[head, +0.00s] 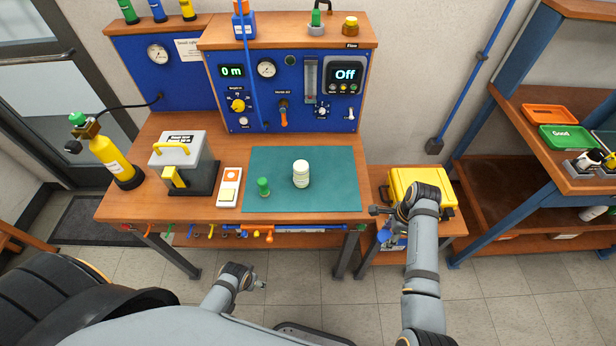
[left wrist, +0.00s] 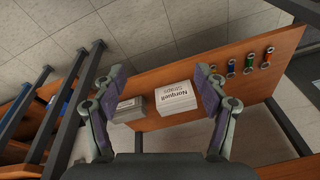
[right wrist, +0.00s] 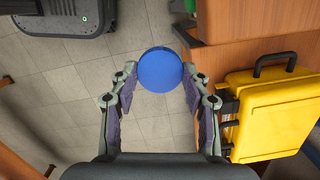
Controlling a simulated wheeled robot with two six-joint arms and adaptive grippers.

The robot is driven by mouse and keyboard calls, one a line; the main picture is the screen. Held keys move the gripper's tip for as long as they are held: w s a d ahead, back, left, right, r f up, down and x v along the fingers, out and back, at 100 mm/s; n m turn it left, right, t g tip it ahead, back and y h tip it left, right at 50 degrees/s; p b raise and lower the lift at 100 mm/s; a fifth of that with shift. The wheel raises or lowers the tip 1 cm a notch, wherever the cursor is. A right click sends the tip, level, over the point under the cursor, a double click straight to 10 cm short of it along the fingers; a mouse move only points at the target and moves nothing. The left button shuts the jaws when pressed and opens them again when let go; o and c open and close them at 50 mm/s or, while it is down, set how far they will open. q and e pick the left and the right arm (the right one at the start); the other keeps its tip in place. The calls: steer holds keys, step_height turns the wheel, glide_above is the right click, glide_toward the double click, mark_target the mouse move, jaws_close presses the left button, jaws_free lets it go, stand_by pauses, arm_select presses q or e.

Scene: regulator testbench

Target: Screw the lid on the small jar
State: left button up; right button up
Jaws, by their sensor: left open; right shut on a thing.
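A small pale jar (head: 301,173) with a whitish top stands upright on the green mat (head: 335,195) on the bench. My right gripper (head: 380,222) is shut on a round blue lid (right wrist: 160,70), held in front of the bench's right end, beside the yellow case. The lid also shows in the head view (head: 385,236), partly hidden by the gripper; it is well apart from the jar. My left gripper (head: 260,284) is low in front of the bench; in the left wrist view it is open and empty (left wrist: 160,80).
A small green object (head: 263,187) stands on the mat left of the jar. The yellow case (head: 420,185) stands right of the bench on a low table. A blue instrument panel (head: 285,92) rises behind the mat.

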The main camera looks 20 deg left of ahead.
arm_select(q)
steer(key=w+d+r+m+t+h+b, duration=0.1)
steer(key=w+r, duration=0.2)
steer(key=r, duration=0.4)
steer(key=w+d+r+m+t+h+b, duration=0.1)
steer(key=w+r, duration=0.3)
steer(key=r, duration=0.4)
steer(key=w+d+r+m+t+h+b, duration=0.1)
steer(key=w+d+r+m+t+b, duration=0.1)
steer(key=r, duration=0.6)
steer(key=shift+w+d+t+b, duration=0.4)
steer(key=shift+w+d+b, duration=0.3)
steer(key=shift+w, duration=0.2)
steer(key=w+r+h, duration=0.1)
steer(key=w+r+m+t+h, duration=0.1)
steer(key=w+r+m+h, duration=0.1)
steer(key=w, duration=0.1)
steer(key=shift+w+d+r, duration=0.1)
steer(key=shift+d+r, duration=0.1)
steer(key=shift+d, duration=0.2)
steer(key=w+a+r+t+h, duration=0.2)
steer(key=w+r+t, duration=0.1)
steer(key=w+r, duration=0.3)
steer(key=shift+a+r, duration=0.35)
steer(key=shift+r, duration=0.25)
